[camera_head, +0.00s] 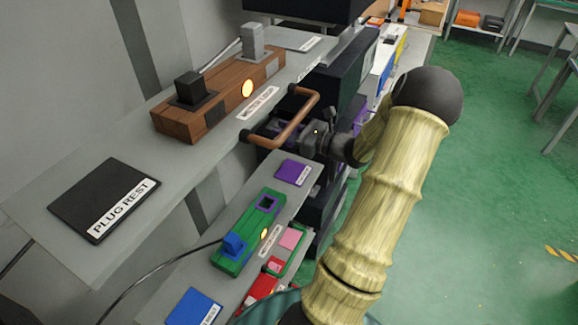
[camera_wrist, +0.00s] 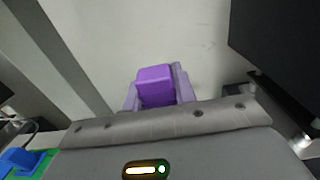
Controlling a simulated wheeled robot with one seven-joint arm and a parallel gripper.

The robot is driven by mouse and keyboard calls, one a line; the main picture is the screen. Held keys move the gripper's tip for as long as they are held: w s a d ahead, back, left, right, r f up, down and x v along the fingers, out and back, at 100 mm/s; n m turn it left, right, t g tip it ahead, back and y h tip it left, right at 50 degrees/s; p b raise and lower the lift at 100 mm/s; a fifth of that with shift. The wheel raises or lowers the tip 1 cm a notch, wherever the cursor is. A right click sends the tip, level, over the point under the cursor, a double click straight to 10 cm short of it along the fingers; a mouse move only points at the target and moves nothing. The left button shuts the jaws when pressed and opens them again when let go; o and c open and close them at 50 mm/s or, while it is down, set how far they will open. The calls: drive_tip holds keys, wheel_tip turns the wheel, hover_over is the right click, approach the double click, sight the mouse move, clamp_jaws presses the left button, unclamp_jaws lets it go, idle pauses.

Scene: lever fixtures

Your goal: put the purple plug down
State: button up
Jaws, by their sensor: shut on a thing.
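My gripper (camera_wrist: 157,92) is shut on the purple plug (camera_wrist: 154,80), which sits between the two fingers in the wrist view. In the head view my gripper (camera_head: 290,133) is beside and partly behind a brown bar handle, and the plug is mostly hidden there. A purple pad (camera_head: 293,172) with a label lies on the lower shelf, below my gripper. A green block (camera_head: 228,258) on that shelf holds a blue plug (camera_head: 234,245) and has an empty purple-rimmed socket (camera_head: 268,203).
The brown handle (camera_head: 300,128) juts out from the upper shelf edge close to my gripper. A brown block (camera_head: 215,100) with black and grey plugs and a black PLUG REST pad (camera_head: 104,198) are on the upper shelf. A blue pad (camera_head: 192,308) lies lower. Green floor is open at right.

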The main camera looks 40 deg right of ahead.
sight(289, 146)
drive_tip(key=shift+s, duration=0.4)
drive_tip(key=f, duration=0.5)
drive_tip(key=shift+s+d+f, duration=0.2)
drive_tip(key=shift+d, duration=0.1)
drive_tip(key=shift+w+a+f, duration=0.1)
drive_tip(key=shift+f, duration=0.25)
drive_tip(key=shift+f, duration=0.1)
